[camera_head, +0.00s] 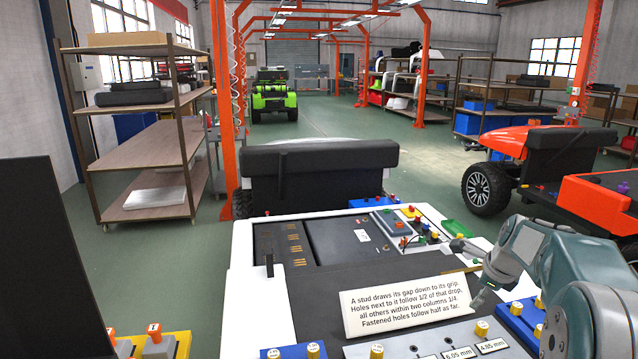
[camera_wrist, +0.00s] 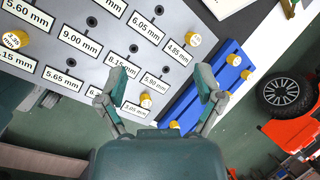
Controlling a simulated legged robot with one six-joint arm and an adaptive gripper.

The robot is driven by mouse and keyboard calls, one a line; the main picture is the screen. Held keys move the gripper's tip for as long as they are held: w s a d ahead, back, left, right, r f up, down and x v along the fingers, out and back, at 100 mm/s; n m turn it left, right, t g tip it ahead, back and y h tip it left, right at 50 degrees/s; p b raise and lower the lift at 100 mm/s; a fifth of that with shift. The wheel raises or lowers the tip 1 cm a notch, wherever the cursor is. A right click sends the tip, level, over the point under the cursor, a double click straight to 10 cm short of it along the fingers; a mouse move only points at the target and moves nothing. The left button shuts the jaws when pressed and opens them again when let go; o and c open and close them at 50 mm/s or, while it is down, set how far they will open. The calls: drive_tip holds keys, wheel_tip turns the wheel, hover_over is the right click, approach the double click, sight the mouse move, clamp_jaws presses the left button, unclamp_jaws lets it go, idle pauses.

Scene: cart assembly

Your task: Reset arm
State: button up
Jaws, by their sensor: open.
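My gripper (camera_head: 464,272) is at the right of the cart in the head view, above the front work surface. In the wrist view my gripper (camera_wrist: 164,84) has its two fingers spread apart with nothing between them. Below it lies a grey board (camera_wrist: 100,35) with millimetre labels, holes and several yellow studs. One yellow stud (camera_wrist: 145,100) stands in the board, seen between the fingers but lower down. A blue block (camera_wrist: 228,75) with yellow studs lies beside the board. The same grey board (camera_head: 405,347) shows at the bottom of the head view.
A white sign (camera_head: 405,308) stands on the white cart (camera_head: 245,285). A black padded seat (camera_head: 320,157) is behind it. A blue tray (camera_head: 376,203) and coloured parts sit at the cart's far right. A red vehicle (camera_head: 515,142) stands right, a shelf (camera_head: 150,150) left.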

drive_tip(key=s+a+r+n, duration=0.4)
drive_tip(key=s+a+n, duration=0.2)
drive_tip(key=s+a, duration=0.1)
drive_tip(key=s+a+r+n, duration=0.3)
drive_tip(key=s+a+n, duration=0.3)
drive_tip(key=s, duration=0.1)
drive_tip(key=s+a+f+n, duration=0.1)
drive_tip(key=s+a+n, duration=0.2)
drive_tip(key=s+n, duration=0.3)
drive_tip(key=s+a+f+n+t, duration=0.1)
drive_tip(key=s+a+f+n, duration=0.1)
drive_tip(key=s+a+n, duration=0.2)
drive_tip(key=s+n, duration=0.3)
drive_tip(key=s, duration=0.4)
drive_tip(key=shift+a+f+h, duration=0.15)
drive_tip(key=shift+h, duration=0.15)
